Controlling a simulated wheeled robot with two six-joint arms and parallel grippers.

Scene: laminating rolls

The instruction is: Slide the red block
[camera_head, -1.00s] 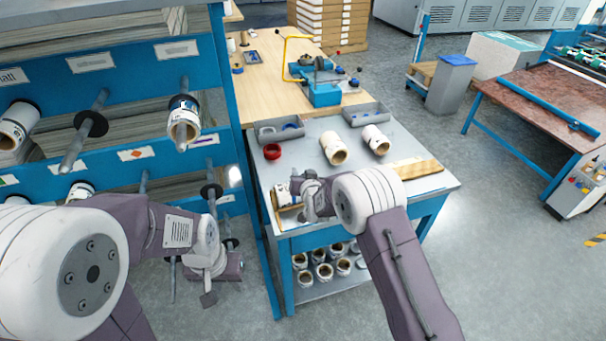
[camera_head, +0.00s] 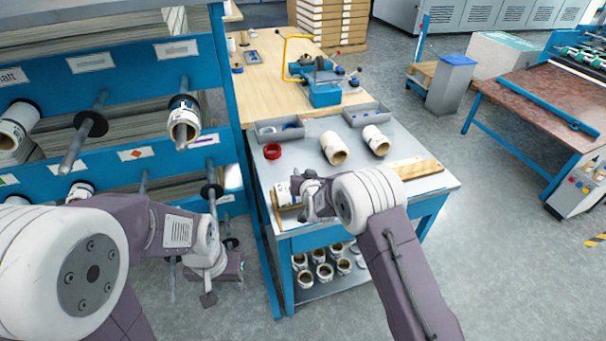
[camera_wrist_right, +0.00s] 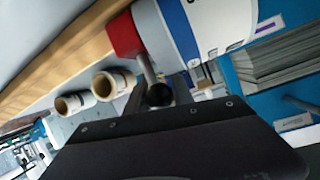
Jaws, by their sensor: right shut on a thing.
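In the right wrist view a red block (camera_wrist_right: 123,36) sits at the end of a white and blue roll (camera_wrist_right: 195,28), over a wooden strip (camera_wrist_right: 60,62). A grey rod with a black ball knob (camera_wrist_right: 159,95) sticks out from the block towards me. My right gripper (camera_wrist_right: 155,98) is shut on the knob, with a finger at each side. In the head view my right gripper (camera_head: 302,198) is at the near left of the grey worktable (camera_head: 300,150), beside the roll (camera_head: 283,194); the red block is hidden there. My left gripper (camera_head: 208,299) hangs by the rack; its opening is unclear.
A wooden board (camera_head: 415,170) lies at the right. The blue rack (camera_head: 130,60) with spindles stands close on the left. More rolls (camera_head: 325,272) fill the lower shelf.

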